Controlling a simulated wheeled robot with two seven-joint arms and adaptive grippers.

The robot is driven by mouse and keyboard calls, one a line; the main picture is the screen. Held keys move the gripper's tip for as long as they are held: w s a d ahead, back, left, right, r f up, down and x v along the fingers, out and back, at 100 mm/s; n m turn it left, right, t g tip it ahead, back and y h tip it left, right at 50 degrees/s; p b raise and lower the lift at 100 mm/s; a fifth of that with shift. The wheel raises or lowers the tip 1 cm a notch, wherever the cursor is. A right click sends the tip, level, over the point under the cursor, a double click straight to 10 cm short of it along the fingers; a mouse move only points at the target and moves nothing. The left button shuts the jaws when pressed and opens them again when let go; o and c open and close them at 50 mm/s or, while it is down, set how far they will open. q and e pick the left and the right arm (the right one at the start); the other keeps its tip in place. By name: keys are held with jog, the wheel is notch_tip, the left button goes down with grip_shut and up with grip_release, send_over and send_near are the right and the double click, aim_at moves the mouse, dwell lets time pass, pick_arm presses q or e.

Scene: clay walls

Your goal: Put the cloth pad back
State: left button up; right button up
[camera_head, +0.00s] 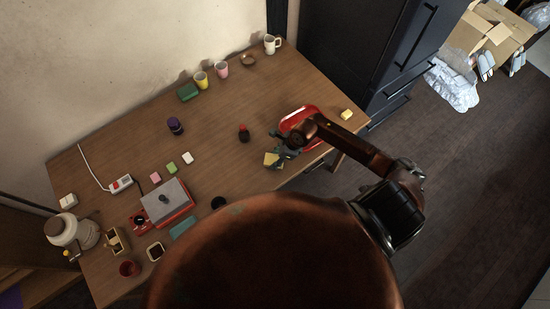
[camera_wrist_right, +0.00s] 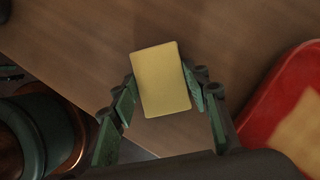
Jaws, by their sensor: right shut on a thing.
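A flat yellow pad (camera_wrist_right: 160,80), taken to be the cloth pad, sits between the fingers of my right gripper (camera_wrist_right: 161,92). The gripper is shut on it, and its green-lined fingers press the pad's two long sides. In the head view the pad (camera_head: 272,160) shows beside my right gripper (camera_head: 279,153), over the near part of the wooden table. I cannot tell whether it clears the tabletop. A red tray (camera_wrist_right: 274,94) lies to the right in the wrist view, with a pale yellowish patch inside it. My left gripper is not in view.
A black-and-red item (camera_head: 244,132) stands left of the gripper. A yellow block (camera_head: 346,114) lies right of the tray. Cups, small blocks and a grey-topped red box (camera_head: 168,203) are farther left. The table's middle has free room; a dark cabinet (camera_head: 350,50) stands beyond.

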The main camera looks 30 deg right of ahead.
jog(key=o, duration=1)
jog(key=v, duration=1.2)
jog(key=shift+r, duration=0.1)
